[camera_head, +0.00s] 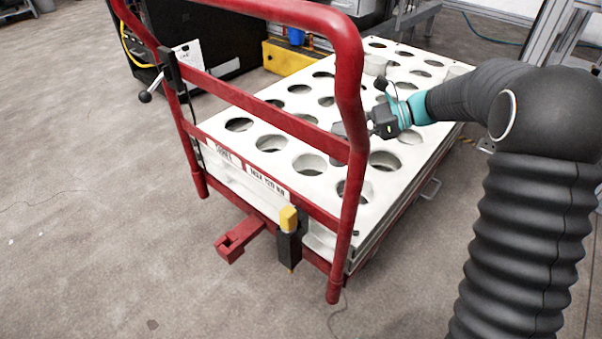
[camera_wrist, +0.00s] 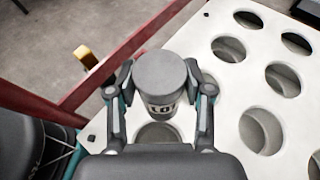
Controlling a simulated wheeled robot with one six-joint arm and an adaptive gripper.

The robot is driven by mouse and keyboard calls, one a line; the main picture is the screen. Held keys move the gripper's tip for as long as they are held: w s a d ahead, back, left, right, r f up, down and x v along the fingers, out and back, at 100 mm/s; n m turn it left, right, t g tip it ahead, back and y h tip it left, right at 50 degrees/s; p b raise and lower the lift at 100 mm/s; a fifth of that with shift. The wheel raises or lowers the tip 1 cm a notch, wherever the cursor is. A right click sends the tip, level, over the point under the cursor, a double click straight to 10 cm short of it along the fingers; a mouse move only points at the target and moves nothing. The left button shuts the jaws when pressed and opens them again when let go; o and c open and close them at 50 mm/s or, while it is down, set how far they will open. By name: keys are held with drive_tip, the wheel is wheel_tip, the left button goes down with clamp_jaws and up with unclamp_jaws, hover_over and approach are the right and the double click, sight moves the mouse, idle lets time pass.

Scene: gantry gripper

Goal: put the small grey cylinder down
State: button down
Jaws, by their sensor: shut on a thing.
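The small grey cylinder (camera_wrist: 160,80) is upright between the two fingers of my gripper (camera_wrist: 160,92) in the wrist view. It has a flat grey top and a pale label with dark letters on its side. My gripper is shut on it and holds it over the white holed top (camera_wrist: 228,125) of the cart. A round hole (camera_wrist: 157,133) shows just below the cylinder in that view. In the head view my gripper (camera_head: 350,131) is near the cart's red rail, which partly hides it. I cannot tell the height of the cylinder's bottom, nor whether it touches the plate.
The cart's red rail frame (camera_head: 347,90) stands close to my gripper at the near end. Many holes in the plate look empty. A yellow box (camera_head: 288,58) stands behind the cart.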

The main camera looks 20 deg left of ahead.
drive_tip(key=shift+s+a+f+b, duration=0.35)
drive_tip(key=shift+s+a+f, duration=0.6)
drive_tip(key=shift+f, duration=0.55)
drive_tip(key=shift+s+a+f+b, duration=0.35)
drive_tip(key=shift+s+a+f, duration=0.45)
drive_tip(key=shift+s+f, duration=0.5)
drive_tip(key=shift+s+a+f+b, duration=0.35)
drive_tip(key=shift+s+a+f, duration=0.55)
drive_tip(key=shift+f, duration=0.75)
drive_tip(key=shift+f, duration=0.15)
drive_tip(key=shift+c, duration=2.4)
unclamp_jaws()
drive_tip(key=shift+d, duration=0.1)
